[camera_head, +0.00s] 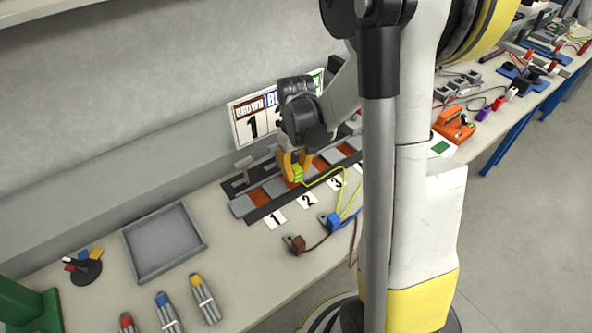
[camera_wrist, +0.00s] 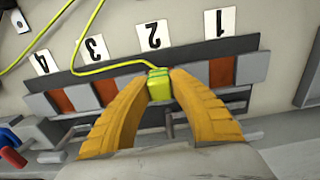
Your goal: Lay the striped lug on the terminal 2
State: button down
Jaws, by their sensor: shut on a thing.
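My gripper (camera_head: 294,170) is shut on the striped lug (camera_head: 297,174), a small yellow-green block with a yellow-green wire running from it. In the wrist view the lug (camera_wrist: 159,85) sits between the two orange fingertips (camera_wrist: 160,82). It is over the dark terminal strip (camera_wrist: 185,57), in line with the number 2 card (camera_wrist: 152,36). The lug and fingers largely hide terminal 2. I cannot tell whether the lug touches it. Copper plates show bare at terminal 1 (camera_wrist: 220,70) and terminal 3 (camera_wrist: 107,90).
A brown lug (camera_head: 298,243) and a blue lug (camera_head: 334,222) lie on the bench in front of the number cards. An empty grey tray (camera_head: 133,254) and several marked grey tools (camera_head: 205,299) are to the left. A numbered sign (camera_head: 252,122) stands behind the strip.

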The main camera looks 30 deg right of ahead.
aim_at(296, 178)
jog(key=shift+f+b, duration=1.5)
jog(key=shift+f, duration=0.2)
jog(key=c, duration=1.2)
grip_release()
jog(key=shift+r, duration=0.1)
notch_tip(296, 178, up, 12)
jog(key=s+a+r+t, duration=0.5)
jog(key=s+a+t, duration=0.2)
jog(key=s+a, duration=0.3)
jog(key=a, duration=0.3)
jog(key=shift+s+a, duration=0.25)
jog(key=shift+s, duration=0.15)
